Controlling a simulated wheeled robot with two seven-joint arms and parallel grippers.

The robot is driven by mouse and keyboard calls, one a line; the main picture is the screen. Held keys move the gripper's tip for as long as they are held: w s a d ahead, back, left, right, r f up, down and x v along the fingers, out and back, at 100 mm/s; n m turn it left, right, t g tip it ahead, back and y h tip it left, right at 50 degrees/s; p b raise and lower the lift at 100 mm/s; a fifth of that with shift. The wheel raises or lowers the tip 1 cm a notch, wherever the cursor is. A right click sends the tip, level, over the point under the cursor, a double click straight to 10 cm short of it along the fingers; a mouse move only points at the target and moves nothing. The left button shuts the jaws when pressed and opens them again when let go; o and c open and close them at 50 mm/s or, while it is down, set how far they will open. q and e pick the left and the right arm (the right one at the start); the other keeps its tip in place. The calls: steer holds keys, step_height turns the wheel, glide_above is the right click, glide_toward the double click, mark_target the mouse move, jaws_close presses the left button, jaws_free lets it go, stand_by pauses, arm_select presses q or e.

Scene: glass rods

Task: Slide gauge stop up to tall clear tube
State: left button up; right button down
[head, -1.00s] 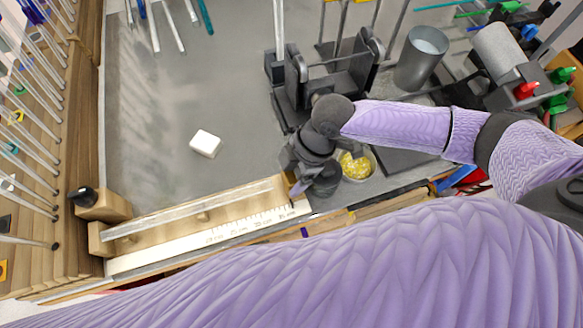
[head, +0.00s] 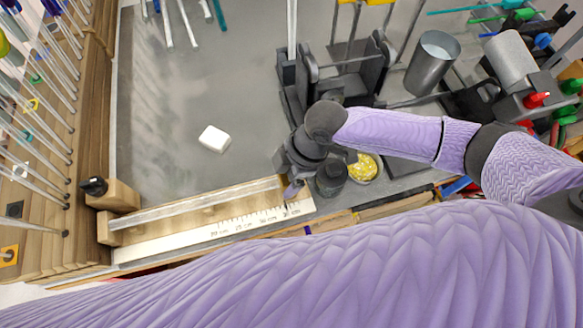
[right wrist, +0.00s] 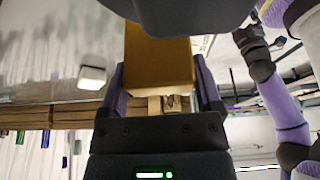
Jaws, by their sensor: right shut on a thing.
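The wooden length gauge, with a white ruler (head: 205,237) along its front, lies at the table's front edge. The tall clear tube (head: 200,207) lies lengthwise in it. My right gripper (head: 291,190) is at the gauge's right end, close to the tube's right end. In the right wrist view its purple fingers (right wrist: 160,85) are shut on the wooden gauge stop (right wrist: 158,62). In the head view my gripper hides most of the stop, and I cannot tell whether stop and tube touch. What looks like my left gripper (right wrist: 246,40) is small and dark in the right wrist view.
A white block (head: 214,139) lies on the open grey table behind the gauge. A black jar (head: 331,179) and a dish of yellow bits (head: 364,168) are right of my gripper. A grey cup (head: 432,62) and a dark rack (head: 325,85) stand behind. A rod rack (head: 40,180) is at left.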

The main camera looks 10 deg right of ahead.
jaws_free()
steer(key=v, duration=1)
steer(key=shift+p, duration=0.35)
